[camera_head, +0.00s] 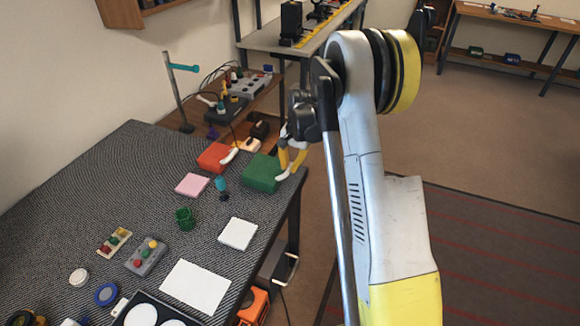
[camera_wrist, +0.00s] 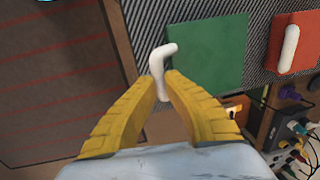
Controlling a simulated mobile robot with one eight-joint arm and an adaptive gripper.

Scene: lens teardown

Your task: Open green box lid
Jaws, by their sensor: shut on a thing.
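The green box (camera_head: 262,172) stands near the right edge of the dark patterned table. Its flat green lid (camera_wrist: 205,50) looks closed in the wrist view. A white bent handle (camera_wrist: 157,60) is at the lid's edge; it also shows in the head view (camera_head: 283,175). My gripper (camera_wrist: 163,82) has its yellow fingers closed around the lower part of this handle. In the head view my gripper (camera_head: 291,158) is at the right side of the green box.
A red box (camera_head: 212,157) with a white handle stands beside the green one. A pink square (camera_head: 192,185), a green cup (camera_head: 185,219) and a white square (camera_head: 237,234) lie nearer. The table's right edge (camera_head: 292,205) runs close by the green box. Floor is open beyond it.

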